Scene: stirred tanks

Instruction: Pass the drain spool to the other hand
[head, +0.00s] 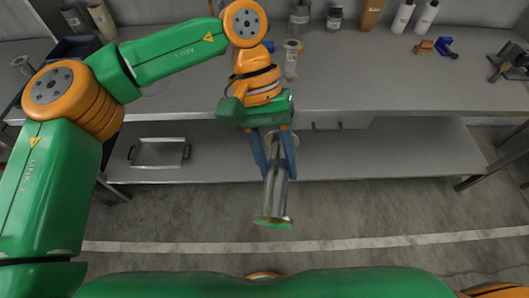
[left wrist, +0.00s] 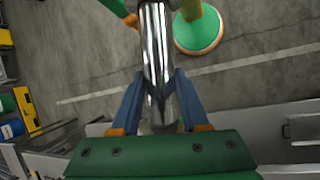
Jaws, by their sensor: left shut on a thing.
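The drain spool (head: 275,198) is a shiny metal tube with a wider flange at its lower end in the head view. My left gripper (head: 280,170) is shut on it, with blue fingers on both sides of its upper part. The spool hangs in the air in front of the bench, its flanged end toward me. In the left wrist view the spool (left wrist: 155,35) runs up between the fingers to the top edge, where its far end is cut off. My right gripper is not in view.
The steel bench (head: 400,85) stands behind the spool, with a lower shelf (head: 390,155) holding a metal tray (head: 160,153). Several bottles stand at the bench's back. Small orange (head: 425,47) and blue (head: 446,48) parts lie at right. The floor in front is clear.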

